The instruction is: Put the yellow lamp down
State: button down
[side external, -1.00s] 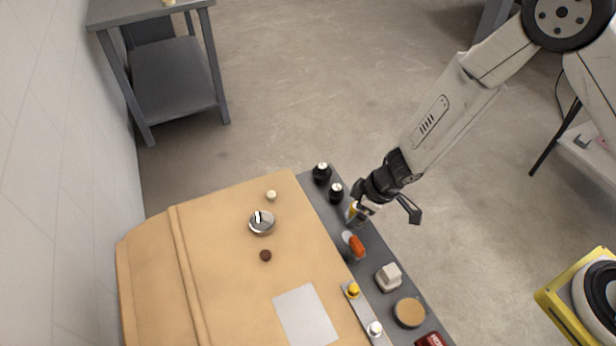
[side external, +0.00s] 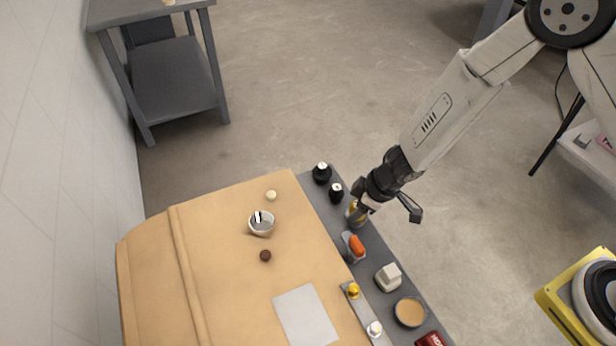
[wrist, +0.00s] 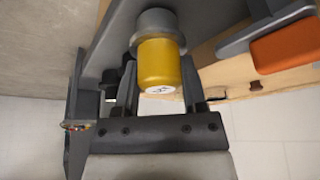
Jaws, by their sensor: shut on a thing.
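The yellow lamp (wrist: 160,62) is a yellow cylinder with a grey collar at one end and a white mark on the other. It fills the upper middle of the wrist view, between the fingers of my gripper (wrist: 163,92). In the side external view my gripper (side external: 357,208) is low over the dark grey strip (side external: 378,258) along the panel's right edge, shut on the yellow lamp (side external: 354,214). The lamp is partly hidden there by the fingers. I cannot tell whether its lower end touches the strip.
Black-bodied pieces (side external: 322,173) stand just behind my gripper. An orange-topped piece (side external: 356,246) is close in front, then a white block (side external: 389,277) and a tan disc (side external: 410,312). A tan panel (side external: 220,270) with a small round cup (side external: 262,223) lies to the left.

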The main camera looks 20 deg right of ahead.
jog(key=shift+r, duration=4.65)
jog(key=shift+r, duration=0.1)
jog(key=s+a+r+n+g, duration=0.1)
jog(key=s+a+r+n, duration=0.1)
jog(key=a+n, duration=0.1)
jog(key=s+a+r+n+g, duration=0.1)
jog(key=a+r+n, duration=0.1)
jog(key=a, duration=0.3)
jog(key=s+a+r+n+g+y, duration=0.1)
jog(key=s+a+r+n, duration=0.1)
jog(key=a+r+n, duration=0.1)
jog(key=shift+s+a+n, duration=0.3)
jog(key=shift+a+n, duration=0.2)
jog(key=shift+a, duration=0.25)
jog(key=shift+w, duration=0.1)
